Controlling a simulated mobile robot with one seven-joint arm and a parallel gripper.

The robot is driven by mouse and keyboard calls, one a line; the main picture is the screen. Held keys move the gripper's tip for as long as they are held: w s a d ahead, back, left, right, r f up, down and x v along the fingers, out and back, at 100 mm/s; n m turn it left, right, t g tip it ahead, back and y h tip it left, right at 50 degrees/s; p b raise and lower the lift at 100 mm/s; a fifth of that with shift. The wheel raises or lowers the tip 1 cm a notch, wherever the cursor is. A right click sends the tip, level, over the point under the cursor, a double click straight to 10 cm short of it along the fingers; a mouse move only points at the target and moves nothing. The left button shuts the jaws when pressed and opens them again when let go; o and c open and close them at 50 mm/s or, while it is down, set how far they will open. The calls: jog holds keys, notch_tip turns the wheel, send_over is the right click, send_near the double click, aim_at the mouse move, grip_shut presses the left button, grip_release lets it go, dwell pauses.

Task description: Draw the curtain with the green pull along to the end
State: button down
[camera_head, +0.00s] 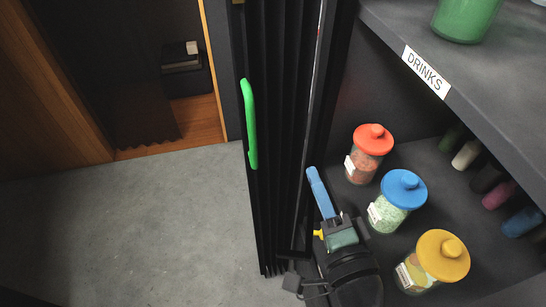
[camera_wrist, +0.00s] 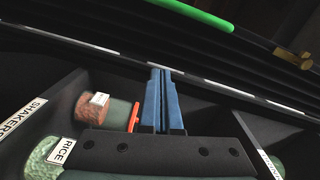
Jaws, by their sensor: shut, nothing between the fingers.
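The green pull (camera_head: 249,124) is a long upright bar on the left edge of the dark pleated curtain (camera_head: 285,120), which is bunched in narrow folds at the middle of the head view. In the wrist view the green pull (camera_wrist: 195,14) runs across the top, beyond the fingertips. My gripper (camera_head: 313,172) has blue fingers and is shut and empty. It is on the shelf side of the curtain, to the right of and below the pull, apart from it. In the wrist view the fingers of my gripper (camera_wrist: 160,72) point toward the curtain folds.
A dark shelf unit (camera_head: 450,110) labelled DRINKS stands on the right. Jars with red (camera_head: 373,139), blue (camera_head: 403,189) and yellow (camera_head: 443,257) lids stand close to my arm.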

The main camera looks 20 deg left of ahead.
jog(key=w+a+f+m+p, duration=0.2)
jog(key=w+a+f+p, duration=0.1)
jog(key=a, duration=0.6)
jog(key=shift+w+a+f+y, duration=0.2)
jog(key=shift+w+a+y, duration=0.15)
jog(key=shift+y, duration=0.05)
jog(key=shift+a, duration=0.1)
